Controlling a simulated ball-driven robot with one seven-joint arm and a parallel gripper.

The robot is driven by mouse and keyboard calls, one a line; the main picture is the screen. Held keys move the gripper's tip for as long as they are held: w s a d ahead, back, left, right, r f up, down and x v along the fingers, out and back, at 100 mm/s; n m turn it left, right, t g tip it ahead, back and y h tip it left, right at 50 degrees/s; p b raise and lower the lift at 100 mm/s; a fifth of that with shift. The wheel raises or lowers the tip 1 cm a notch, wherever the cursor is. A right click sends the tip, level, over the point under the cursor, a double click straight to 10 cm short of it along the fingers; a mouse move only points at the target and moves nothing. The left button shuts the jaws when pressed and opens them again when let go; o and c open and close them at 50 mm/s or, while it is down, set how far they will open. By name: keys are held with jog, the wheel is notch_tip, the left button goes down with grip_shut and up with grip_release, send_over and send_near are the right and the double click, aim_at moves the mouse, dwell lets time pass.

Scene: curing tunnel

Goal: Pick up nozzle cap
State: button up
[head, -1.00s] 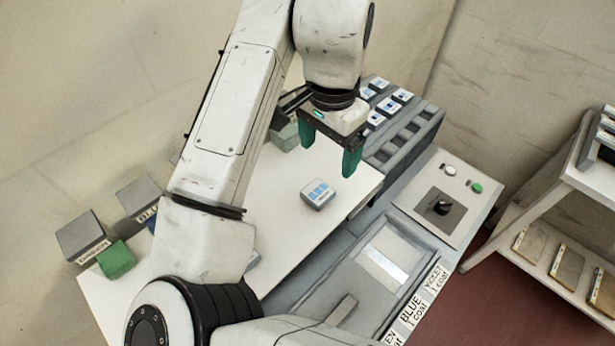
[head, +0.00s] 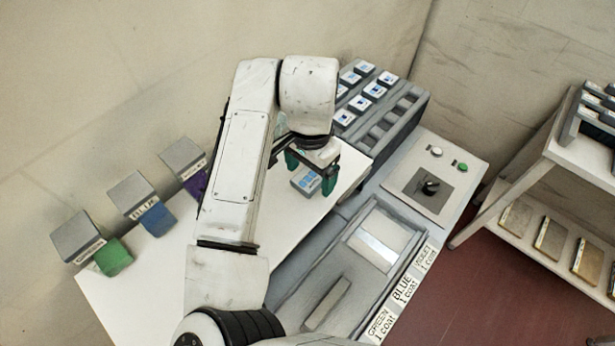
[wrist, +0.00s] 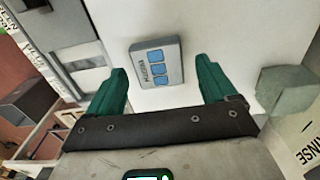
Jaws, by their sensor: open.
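A small grey block (head: 306,182) with a pale top and blue squares lies on the white table. It is the only loose piece near my gripper; its side lettering is too small to read surely as nozzle cap. My gripper (head: 311,172) is open just above it, one green finger to each side. In the wrist view the block (wrist: 156,62) lies between and slightly beyond the open fingertips (wrist: 160,74), with white table visible on both sides. No contact shows.
A rack (head: 385,103) of similar blocks stands behind. Grey labelled boxes with green (head: 114,257), blue (head: 158,220) and violet (head: 196,184) pieces line the left. A control panel (head: 450,185) and a recessed tray (head: 345,275) lie right. A grey-green block (wrist: 285,90) sits near a RINSE label.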

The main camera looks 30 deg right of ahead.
jog(key=shift+f, duration=0.2)
jog(key=c, duration=1.2)
